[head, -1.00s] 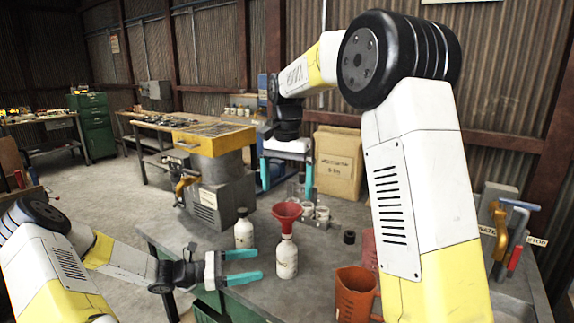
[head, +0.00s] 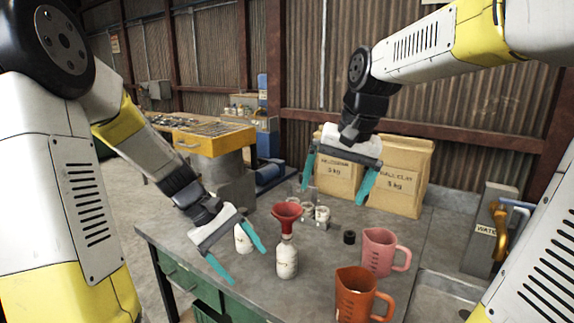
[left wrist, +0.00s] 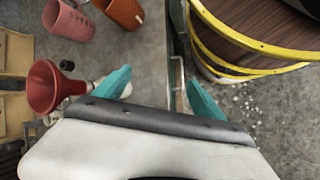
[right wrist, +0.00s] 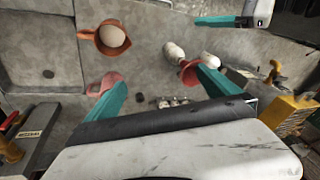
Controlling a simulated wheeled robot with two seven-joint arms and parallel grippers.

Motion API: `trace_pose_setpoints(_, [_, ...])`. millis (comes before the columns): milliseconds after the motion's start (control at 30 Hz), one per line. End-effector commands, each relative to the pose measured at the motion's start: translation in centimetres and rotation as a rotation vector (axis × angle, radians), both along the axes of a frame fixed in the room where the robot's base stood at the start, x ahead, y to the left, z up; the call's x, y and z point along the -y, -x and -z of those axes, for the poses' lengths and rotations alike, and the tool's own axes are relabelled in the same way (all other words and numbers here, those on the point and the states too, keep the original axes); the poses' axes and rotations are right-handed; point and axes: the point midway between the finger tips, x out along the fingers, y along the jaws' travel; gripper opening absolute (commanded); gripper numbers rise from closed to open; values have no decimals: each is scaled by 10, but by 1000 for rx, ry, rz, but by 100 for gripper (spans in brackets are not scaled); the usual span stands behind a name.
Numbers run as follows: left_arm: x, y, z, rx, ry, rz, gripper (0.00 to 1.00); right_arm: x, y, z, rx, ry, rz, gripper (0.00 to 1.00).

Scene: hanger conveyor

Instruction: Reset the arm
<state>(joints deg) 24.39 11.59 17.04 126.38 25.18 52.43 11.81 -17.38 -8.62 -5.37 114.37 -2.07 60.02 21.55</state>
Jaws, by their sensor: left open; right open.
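My left gripper (head: 236,260) is open and empty, with teal fingers, above the left front edge of the grey workbench (head: 330,258). It overlaps a white bottle (head: 243,240) in the head view. A second white bottle (head: 287,262) stands upright with a red funnel (head: 287,212) in its top; the funnel also shows in the left wrist view (left wrist: 50,90). My right gripper (head: 337,184) is open and empty, raised above the back of the bench in front of the paper bags. Nothing is between either pair of fingers.
An orange jug (head: 357,294) and a pink jug (head: 380,250) stand at the bench's front right. Small cups (head: 321,214) and a black cap (head: 349,237) sit mid-bench. Paper bags (head: 400,180) stand behind; a sink (head: 450,292) and tap (head: 500,225) are at right.

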Motion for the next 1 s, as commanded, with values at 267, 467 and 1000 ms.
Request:
trace_pose_setpoints(267, [-12, 38, -64, 307, -243, 212, 80, 22, 52, 2, 126, 0, -71, 100])
trace_pose_setpoints(467, [-22, 68, -105, 528, -377, 340, 80, 33, 88, 11, 217, 21, -120, 100])
trace_pose_setpoints(1000, [-38, 109, -146, 831, -513, 483, 80, 42, 130, 33, 336, 78, -181, 100])
